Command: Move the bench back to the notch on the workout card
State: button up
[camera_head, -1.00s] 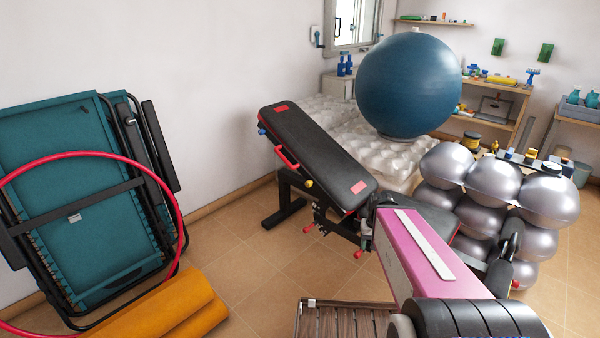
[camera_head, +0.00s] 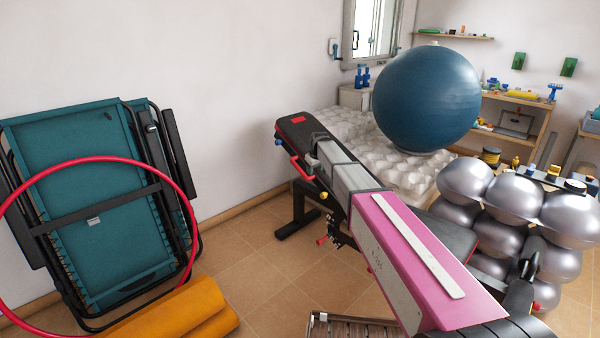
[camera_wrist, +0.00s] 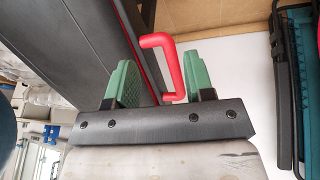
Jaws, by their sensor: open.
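The black bench back (camera_head: 290,128) is tilted, high at the upper left and sloping down to the right. A red U-shaped handle (camera_head: 300,168) sticks out from its near side. The handle also shows in the wrist view (camera_wrist: 176,66). My gripper (camera_wrist: 165,82) is open, with one green finger on each side of the handle in the picture. I cannot tell whether either finger touches it. In the head view, my arm covers much of the bench, and the gripper (camera_head: 316,146) is small near the handle. The notches and the workout card cannot be made out.
A big blue ball (camera_head: 427,98) sits on a white padded block (camera_head: 345,132) behind the bench. Silver balls (camera_head: 510,200) are stacked at right. A teal folding chair (camera_head: 90,200), a red hoop (camera_head: 112,160) and orange rolls (camera_head: 190,308) are at left. Floor shows before the bench.

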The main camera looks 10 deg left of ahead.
jog(key=n, duration=0.1)
send_near(300, 168)
jog(key=f, duration=0.1)
jog(key=shift+t, duration=0.3)
jog(key=x, duration=1)
jog(key=shift+s+a+f, duration=0.1)
jog(key=shift+s+f, duration=0.05)
jog(key=shift+f, duration=0.15)
